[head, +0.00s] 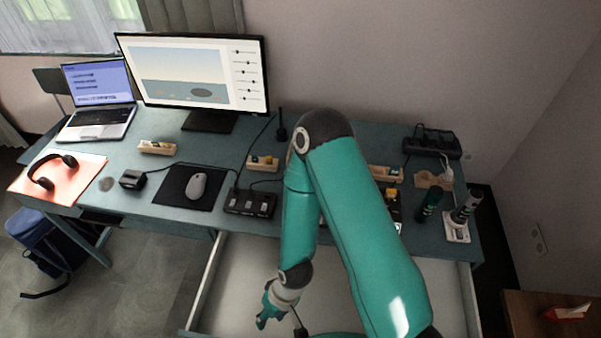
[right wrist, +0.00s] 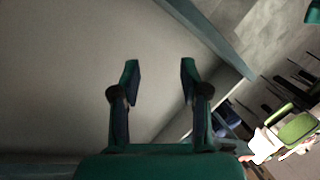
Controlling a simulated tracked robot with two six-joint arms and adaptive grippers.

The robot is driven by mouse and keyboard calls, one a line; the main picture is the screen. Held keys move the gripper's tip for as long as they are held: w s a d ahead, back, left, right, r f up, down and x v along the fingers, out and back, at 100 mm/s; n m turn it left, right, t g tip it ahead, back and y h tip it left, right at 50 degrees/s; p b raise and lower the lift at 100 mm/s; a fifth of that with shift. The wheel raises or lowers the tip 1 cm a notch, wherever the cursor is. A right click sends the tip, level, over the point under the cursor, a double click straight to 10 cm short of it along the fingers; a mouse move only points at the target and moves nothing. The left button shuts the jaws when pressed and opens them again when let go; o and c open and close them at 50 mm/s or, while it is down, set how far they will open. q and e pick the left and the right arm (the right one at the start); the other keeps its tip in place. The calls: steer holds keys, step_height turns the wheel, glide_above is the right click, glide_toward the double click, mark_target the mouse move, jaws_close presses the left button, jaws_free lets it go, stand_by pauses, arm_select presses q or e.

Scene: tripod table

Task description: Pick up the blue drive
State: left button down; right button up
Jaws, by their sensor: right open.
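I cannot make out a blue drive in either view. Small wooden holders with little items in them stand on the desk: a left one (head: 157,147), a middle one (head: 263,162) and a right one (head: 385,173). The items are too small to identify. My right gripper (head: 270,315) hangs low over the open drawer (head: 240,270), in front of the desk. In the right wrist view the right gripper (right wrist: 160,78) is open with nothing between its fingers. My right arm hides part of the desk's middle. My left gripper is not in view.
The desk (head: 140,190) carries a laptop (head: 97,95), monitor (head: 195,75), headphones (head: 52,165), mouse (head: 196,186), black hub (head: 250,203) and dark cylinders at the right. The drawer looks empty where visible. A wooden cabinet (head: 540,325) stands at lower right.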

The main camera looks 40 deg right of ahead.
steer(key=shift+w+a+r, duration=0.1)
steer(key=shift+w+a, duration=0.05)
steer(key=shift+a, duration=0.05)
